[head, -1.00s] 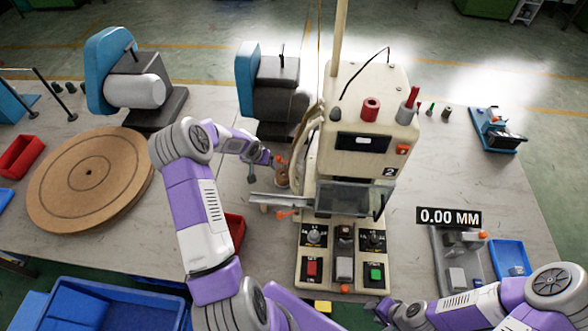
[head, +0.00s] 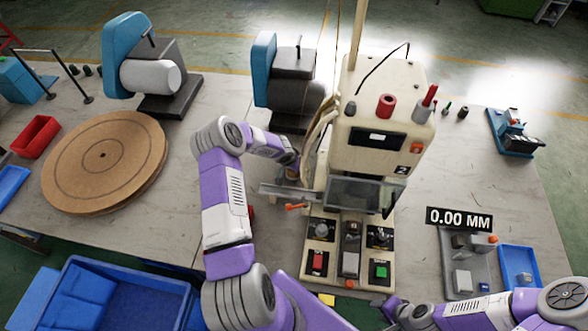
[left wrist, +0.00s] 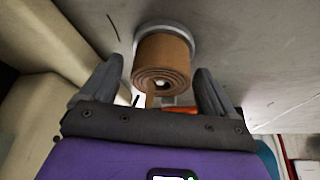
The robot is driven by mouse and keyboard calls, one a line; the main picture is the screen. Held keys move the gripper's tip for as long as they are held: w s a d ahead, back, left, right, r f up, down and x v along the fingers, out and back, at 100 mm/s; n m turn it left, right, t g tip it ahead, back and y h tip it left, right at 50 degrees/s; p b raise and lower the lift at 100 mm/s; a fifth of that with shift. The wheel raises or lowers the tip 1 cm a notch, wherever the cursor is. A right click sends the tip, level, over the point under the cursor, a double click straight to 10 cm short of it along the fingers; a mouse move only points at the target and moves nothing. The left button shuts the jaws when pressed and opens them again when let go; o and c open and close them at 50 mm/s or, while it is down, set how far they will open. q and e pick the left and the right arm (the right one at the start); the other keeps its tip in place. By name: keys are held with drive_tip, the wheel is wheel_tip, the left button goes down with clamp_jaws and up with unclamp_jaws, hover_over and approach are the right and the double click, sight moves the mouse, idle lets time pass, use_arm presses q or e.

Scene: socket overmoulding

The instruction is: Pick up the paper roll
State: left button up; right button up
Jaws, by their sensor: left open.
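The paper roll (left wrist: 164,62) is a brown coiled roll in the left wrist view, its spiral end facing my camera. It sits against a pale round base on the grey tabletop. My left gripper (left wrist: 157,68) is open, with one finger on each side of the roll and visible gaps between. In the head view, my left arm reaches beside the cream machine, and its gripper and the roll are mostly hidden there. My right gripper (head: 388,309) is low in the head view, beside the machine's front; its jaws are too small to judge.
The cream machine (head: 379,160) with a clear guard stands close to the right of my left gripper. Behind are two blue-and-grey units. A brown disc (head: 75,180) and a red tray (head: 36,137) lie left; a blue crate (head: 60,270) is at front left.

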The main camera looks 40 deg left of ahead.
use_arm(q)
drive_tip(key=c, duration=1.1)
drive_tip(key=shift+r, duration=0.1)
drive_tip(key=shift+r, duration=0.1)
